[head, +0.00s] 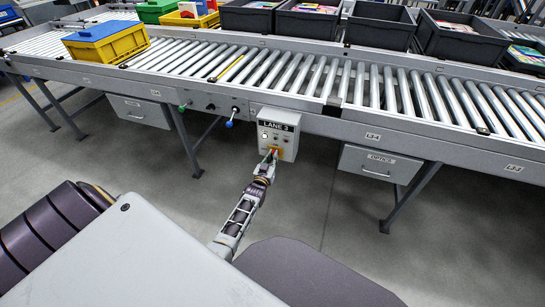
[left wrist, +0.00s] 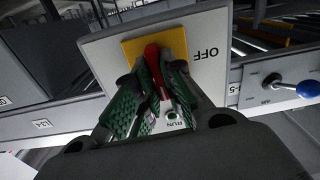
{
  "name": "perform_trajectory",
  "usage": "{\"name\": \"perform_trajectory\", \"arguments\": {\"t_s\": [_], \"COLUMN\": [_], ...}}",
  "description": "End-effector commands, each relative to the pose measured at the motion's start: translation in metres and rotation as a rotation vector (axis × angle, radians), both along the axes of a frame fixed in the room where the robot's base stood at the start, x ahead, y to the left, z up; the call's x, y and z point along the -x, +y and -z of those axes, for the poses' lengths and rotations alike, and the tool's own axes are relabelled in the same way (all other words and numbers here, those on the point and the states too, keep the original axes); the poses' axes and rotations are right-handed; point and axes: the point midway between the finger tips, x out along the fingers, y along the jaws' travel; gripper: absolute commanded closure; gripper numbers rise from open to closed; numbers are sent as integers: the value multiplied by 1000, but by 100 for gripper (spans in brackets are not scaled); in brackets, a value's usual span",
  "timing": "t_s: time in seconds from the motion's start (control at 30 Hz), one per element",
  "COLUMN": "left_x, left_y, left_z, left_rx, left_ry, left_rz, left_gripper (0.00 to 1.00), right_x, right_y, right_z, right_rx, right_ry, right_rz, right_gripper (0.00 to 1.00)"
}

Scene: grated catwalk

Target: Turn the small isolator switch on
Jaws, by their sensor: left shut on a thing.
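The small isolator switch is a red handle (left wrist: 152,53) on a yellow plate (left wrist: 131,48), with OFF printed beside it. It is on the grey LANE 3 control box (head: 289,142) fixed to the conveyor's side, and the yellow plate shows low on that box in the head view. My left gripper (head: 270,157) reaches the box from below. In the left wrist view its green-padded fingers (left wrist: 159,80) are shut on the red handle, one on each side. They hide part of the handle, so its exact angle is hard to tell. My right gripper is not in view.
A blue-knobbed lever (left wrist: 305,89) sticks out beside the box. Grey drawers (head: 368,162) hang below. The floor in front is clear.

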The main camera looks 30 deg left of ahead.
Motion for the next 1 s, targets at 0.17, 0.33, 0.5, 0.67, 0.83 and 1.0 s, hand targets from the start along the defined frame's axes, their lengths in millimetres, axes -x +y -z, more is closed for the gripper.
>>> {"name": "perform_trajectory", "arguments": {"t_s": [0.17,0.33,0.5,0.67,0.83,1.0], "left_x": [1,0,0,0,0,0], "left_y": [0,0,0,0,0,0], "left_z": [1,1,1,1,1,0], "left_rx": [-55,-71,-72,-72,-72,-71], "left_ry": [15,19,19,19,18,18], "left_rz": [-1,-1,0,0,0,0], "left_gripper": [100,100,100,82,68,68], "right_x": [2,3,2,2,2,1], "right_y": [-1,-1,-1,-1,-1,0], "right_z": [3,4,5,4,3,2], "right_rx": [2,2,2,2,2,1], "right_ry": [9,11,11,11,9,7], "right_rz": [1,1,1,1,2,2], "right_gripper": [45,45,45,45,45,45]}}
